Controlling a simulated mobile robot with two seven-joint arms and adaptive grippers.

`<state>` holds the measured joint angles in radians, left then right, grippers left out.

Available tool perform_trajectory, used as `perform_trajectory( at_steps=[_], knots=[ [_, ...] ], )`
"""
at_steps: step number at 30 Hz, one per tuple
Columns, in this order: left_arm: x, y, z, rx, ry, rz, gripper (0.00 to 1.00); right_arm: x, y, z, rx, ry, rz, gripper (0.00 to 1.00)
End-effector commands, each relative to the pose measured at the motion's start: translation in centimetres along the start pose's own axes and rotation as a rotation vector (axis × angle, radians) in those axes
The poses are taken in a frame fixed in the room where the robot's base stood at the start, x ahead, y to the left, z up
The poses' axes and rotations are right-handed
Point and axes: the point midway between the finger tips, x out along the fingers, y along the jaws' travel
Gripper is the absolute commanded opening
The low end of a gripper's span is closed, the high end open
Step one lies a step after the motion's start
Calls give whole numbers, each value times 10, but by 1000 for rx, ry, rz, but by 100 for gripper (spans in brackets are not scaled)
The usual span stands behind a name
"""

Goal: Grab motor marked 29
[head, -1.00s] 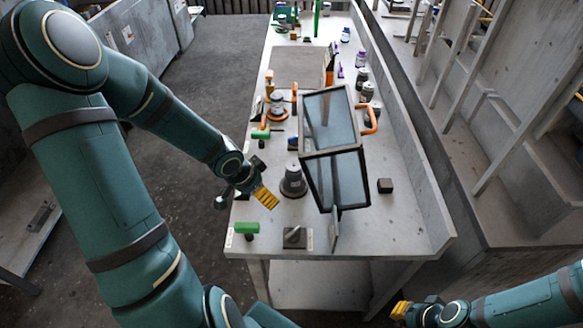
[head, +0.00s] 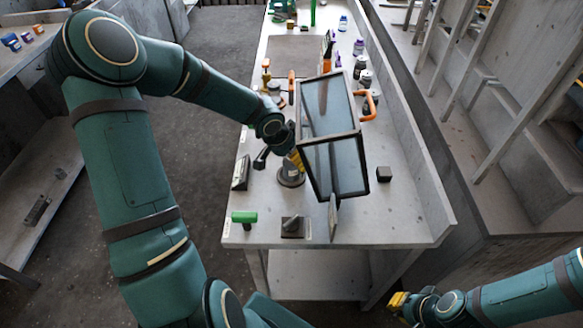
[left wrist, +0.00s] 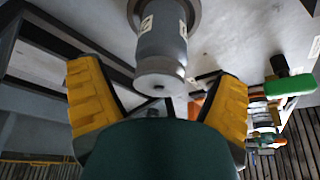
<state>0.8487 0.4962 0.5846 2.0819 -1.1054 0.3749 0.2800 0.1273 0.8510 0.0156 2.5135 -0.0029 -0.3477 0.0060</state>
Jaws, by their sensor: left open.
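A grey cylindrical motor (head: 290,178) stands on its round base near the front of the bench, partly hidden by my left gripper (head: 296,160). In the left wrist view the motor (left wrist: 163,45) shows close up between and just beyond the yellow fingers of my left gripper (left wrist: 160,88). Those fingers are open, with a gap on both sides of the motor. The motor carries small white labels, too small to read, so I cannot confirm number 29. My right gripper (head: 398,301) is at the lower right, away from the bench; its finger gap is not clear.
A green-handled tool (head: 244,217), a dark block on a plate (head: 292,226) and a small dark cube (head: 384,174) lie nearby. More grey motors (head: 365,79) stand farther back.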

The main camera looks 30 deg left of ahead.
Motion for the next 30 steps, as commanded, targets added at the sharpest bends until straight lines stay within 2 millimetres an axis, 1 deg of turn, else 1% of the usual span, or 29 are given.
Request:
perform_trajectory(
  at_steps=[1,3,6,14,15,17,18,20,21,22,30],
  knots=[
    [11,1,1,0,-1,3,91,5,2,0,0,2,0,0],
    [21,1,2,0,-1,2,91,10,4,-1,-1,4,0,0],
    [28,0,2,0,0,1,91,12,4,-1,-1,5,0,0],
    [29,0,1,0,0,-1,91,12,4,-2,-1,7,0,0],
    [29,0,1,0,0,-1,89,12,4,-2,-1,7,0,0],
    [29,0,1,0,0,-1,68,12,4,-2,-1,7,0,0],
    [29,0,1,0,0,0,54,12,4,-2,-1,7,0,0],
    [29,0,1,0,0,0,33,12,4,-2,-1,7,0,0],
    [29,0,1,0,0,0,19,12,4,-2,-1,7,0,0],
    [29,0,1,0,0,0,10,12,4,-2,-1,7,0,0],
    [29,0,0,1,2,-1,10,11,4,-2,-1,7,0,0]
  ],
)
